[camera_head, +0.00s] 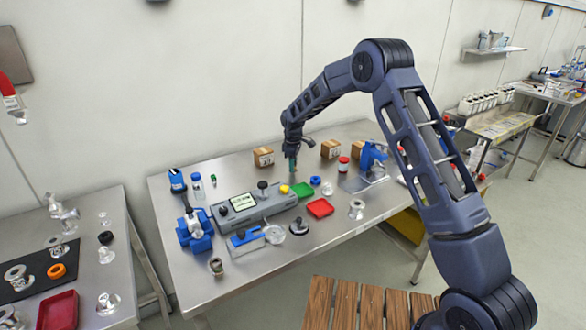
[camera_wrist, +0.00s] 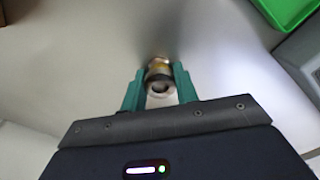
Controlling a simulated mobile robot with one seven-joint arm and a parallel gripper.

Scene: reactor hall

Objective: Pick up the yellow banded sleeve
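The yellow banded sleeve (camera_wrist: 158,74) is a small metallic ring-like piece with a yellowish band, seen end-on in the wrist view with its dark bore toward the camera. My gripper (camera_wrist: 160,70) has teal fingers, one on each side of the sleeve, and they appear shut on it with no clear gap. In the head view my gripper (camera_head: 291,167) points down at the back middle of the metal table. The sleeve cannot be made out there. Whether it touches the table is unclear.
On the table (camera_head: 262,265), a grey instrument (camera_head: 262,208) stands in front of my gripper. A green tray (camera_head: 302,189) and red tray (camera_head: 320,208) lie nearby. Cardboard boxes (camera_head: 263,157) (camera_head: 330,149) stand at the back. A red-capped jar (camera_head: 343,165) is to the right.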

